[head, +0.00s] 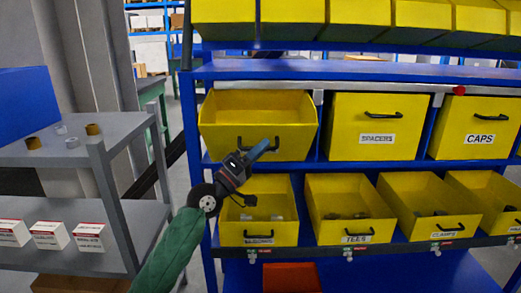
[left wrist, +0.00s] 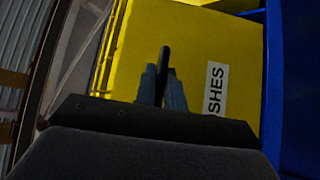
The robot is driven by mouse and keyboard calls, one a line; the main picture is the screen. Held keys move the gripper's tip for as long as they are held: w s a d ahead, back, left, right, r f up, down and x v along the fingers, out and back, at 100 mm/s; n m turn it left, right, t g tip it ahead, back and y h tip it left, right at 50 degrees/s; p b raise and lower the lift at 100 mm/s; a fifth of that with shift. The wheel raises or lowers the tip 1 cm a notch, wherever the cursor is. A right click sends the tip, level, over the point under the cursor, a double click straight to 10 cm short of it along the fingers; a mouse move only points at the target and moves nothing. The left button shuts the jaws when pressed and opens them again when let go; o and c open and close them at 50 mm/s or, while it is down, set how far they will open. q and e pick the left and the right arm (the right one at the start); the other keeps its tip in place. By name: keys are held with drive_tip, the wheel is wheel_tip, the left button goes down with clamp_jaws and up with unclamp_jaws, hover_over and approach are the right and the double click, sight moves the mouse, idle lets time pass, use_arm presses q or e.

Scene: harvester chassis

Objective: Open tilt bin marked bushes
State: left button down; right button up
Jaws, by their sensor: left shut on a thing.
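The yellow tilt bin (head: 222,138) is at the left end of the middle row in the head view, tipped forward with its open top showing. In the left wrist view, its yellow front (left wrist: 215,40) carries a white label (left wrist: 215,92) of which "SHES" can be read. My left gripper (head: 264,147) is at the bin's front, and in the left wrist view its fingers (left wrist: 163,85) are shut on the black handle (left wrist: 164,58). The gripper covers the label in the head view. My right gripper is not in view.
The spacers bin (head: 375,110) and the caps bin (head: 477,115) beside it sit upright. Open yellow bins with small parts, such as the tees bin (head: 351,222), stand below. A grey cart (head: 75,150) with rings and small boxes stands at left.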

use_arm(q)
drive_tip(key=shift+f, duration=0.1)
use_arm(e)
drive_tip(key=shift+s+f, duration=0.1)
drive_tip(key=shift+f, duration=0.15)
use_arm(q)
drive_tip(key=c, duration=1.5)
unclamp_jaws()
